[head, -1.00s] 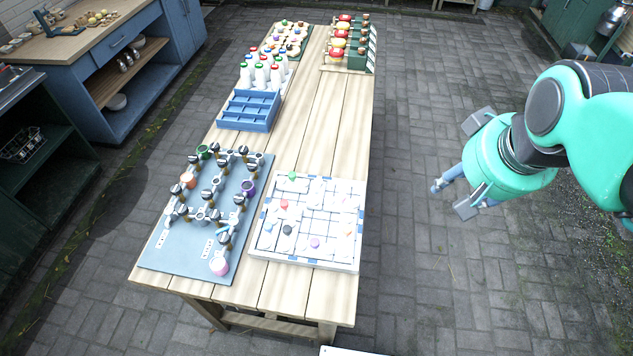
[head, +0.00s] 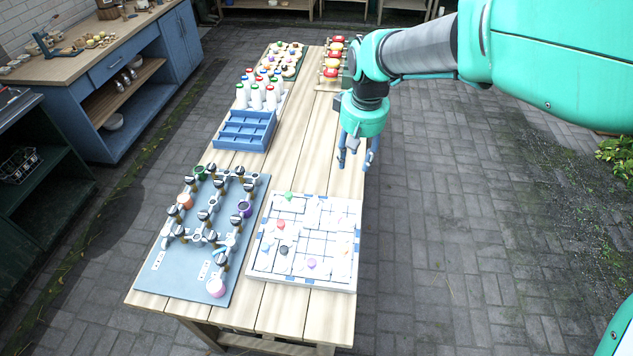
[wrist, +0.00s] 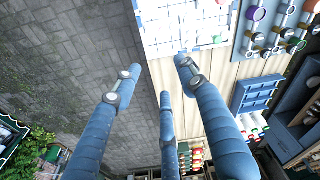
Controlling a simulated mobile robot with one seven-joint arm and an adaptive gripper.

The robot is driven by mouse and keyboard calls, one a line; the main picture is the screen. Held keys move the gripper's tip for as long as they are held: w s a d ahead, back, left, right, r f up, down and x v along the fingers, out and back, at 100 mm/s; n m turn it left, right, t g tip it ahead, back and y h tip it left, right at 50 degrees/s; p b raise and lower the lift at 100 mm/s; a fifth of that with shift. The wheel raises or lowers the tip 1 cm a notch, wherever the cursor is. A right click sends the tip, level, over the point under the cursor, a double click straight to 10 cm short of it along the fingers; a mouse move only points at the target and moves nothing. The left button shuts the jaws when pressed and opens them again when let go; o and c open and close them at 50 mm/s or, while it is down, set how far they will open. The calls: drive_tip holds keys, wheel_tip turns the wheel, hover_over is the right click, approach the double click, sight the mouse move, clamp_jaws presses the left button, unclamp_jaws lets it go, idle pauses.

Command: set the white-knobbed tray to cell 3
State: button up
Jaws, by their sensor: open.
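A white sliding-tray board (head: 252,262) lies on the near right part of the wooden table. Its low white trays carry small knobs: a green knob (head: 288,196), a red knob (head: 280,224), a black knob (head: 284,250) and a purple knob (head: 312,263). Other trays look white on white, so I cannot single out the white-knobbed tray or read cell 3. My gripper (head: 356,160) is open and empty, pointing down near the table's right edge, beyond the board. In the wrist view its blue fingers (wrist: 155,78) are spread, with the board (wrist: 160,40) past their tips.
Left of the board is a grey-blue panel (head: 160,275) with pipes and valves. Behind are a blue divided crate (head: 242,130), several white bottles (head: 256,98) and a rack of red and yellow items (head: 332,65). Bare table (head: 310,155) lies between crate and gripper.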

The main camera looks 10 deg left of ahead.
sight(313, 204)
drive_tip(key=w+a+f+n+g, duration=0.1)
drive_tip(key=w+a+f, duration=0.4)
drive_tip(key=a+f, duration=0.7)
drive_tip(key=shift+f+n+g+h, duration=0.3)
drive_tip(key=shift+f+n, duration=0.35)
drive_tip(key=shift+n, duration=0.15)
drive_tip(key=shift+d+f, duration=0.1)
wheel_tip(313, 204, down, 14)
drive_tip(key=shift+r+b, duration=0.2)
drive_tip(key=shift+b, duration=0.4)
clamp_jaws()
